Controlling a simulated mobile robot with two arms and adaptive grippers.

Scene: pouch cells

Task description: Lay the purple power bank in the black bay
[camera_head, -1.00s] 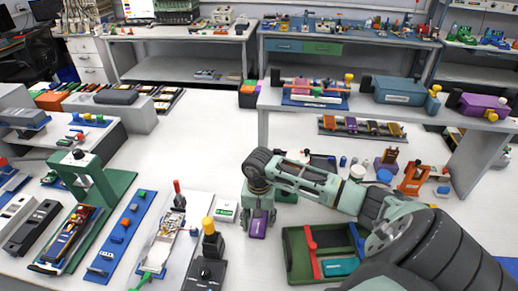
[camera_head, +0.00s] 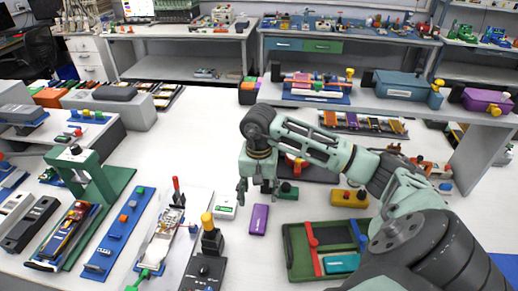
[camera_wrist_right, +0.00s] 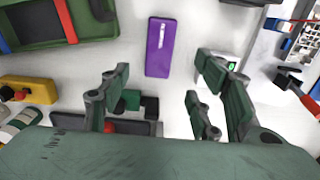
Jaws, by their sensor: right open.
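The purple power bank (camera_head: 259,219) lies flat on the white bench top, left of the green tray (camera_head: 291,265). In the right wrist view it (camera_wrist_right: 160,47) lies beyond my fingertips, clear of them. My left gripper is not in view.
A white box with a green mark (camera_head: 225,207) stands left of the power bank. A green-and-black item (camera_head: 288,191) and a yellow block (camera_head: 348,198) lie right of my gripper. A board with a red-handled clamp (camera_head: 176,205) is further left.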

